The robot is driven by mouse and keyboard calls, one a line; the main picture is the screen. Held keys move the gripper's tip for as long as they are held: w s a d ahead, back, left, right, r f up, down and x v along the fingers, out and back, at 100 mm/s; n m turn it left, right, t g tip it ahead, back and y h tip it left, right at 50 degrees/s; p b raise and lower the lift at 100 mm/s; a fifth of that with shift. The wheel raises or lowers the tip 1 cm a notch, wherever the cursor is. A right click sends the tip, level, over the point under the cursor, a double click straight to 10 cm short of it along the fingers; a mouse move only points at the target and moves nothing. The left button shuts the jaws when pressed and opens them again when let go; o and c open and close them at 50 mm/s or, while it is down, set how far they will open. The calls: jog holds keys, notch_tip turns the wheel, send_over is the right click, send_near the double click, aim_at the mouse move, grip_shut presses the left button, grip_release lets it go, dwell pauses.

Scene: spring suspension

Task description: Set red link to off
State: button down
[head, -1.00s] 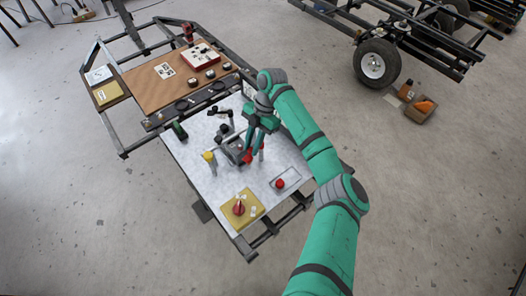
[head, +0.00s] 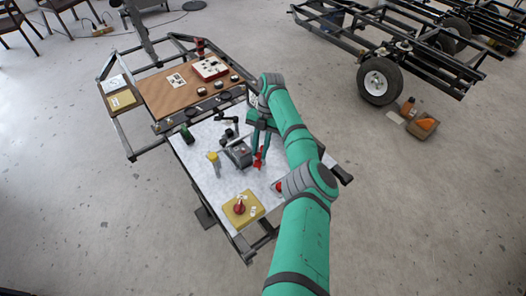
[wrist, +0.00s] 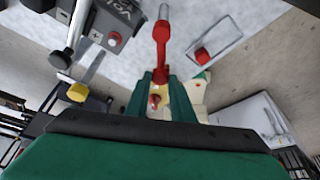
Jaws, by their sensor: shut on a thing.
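The red link (wrist: 160,45) is a slim red piece with a round collar and a paler cylindrical end. In the wrist view it runs straight up from between my fingertips. My gripper (wrist: 161,82) is shut on it. In the head view the red link (head: 258,160) shows at the tips of my gripper (head: 259,149), just right of a grey box (head: 238,154), over the white tabletop. My fingers hide part of the link. I cannot tell whether its lower end is fixed to anything.
A red button (wrist: 202,56) in a pale rectangular frame lies right of the link. A yellow plate (head: 254,207) with a red knob (head: 240,208) sits at the near corner. A yellow-topped post (head: 213,157) stands left of the grey box.

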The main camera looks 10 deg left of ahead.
jog(key=shift+w+d, duration=0.1)
jog(key=shift+d, duration=0.2)
jog(key=c, duration=1.5)
grip_release()
jog(key=shift+c, duration=0.2)
jog(key=shift+a, duration=0.2)
jog(key=shift+r, duration=0.15)
jog(key=v, duration=1)
jog(key=shift+r, duration=0.3)
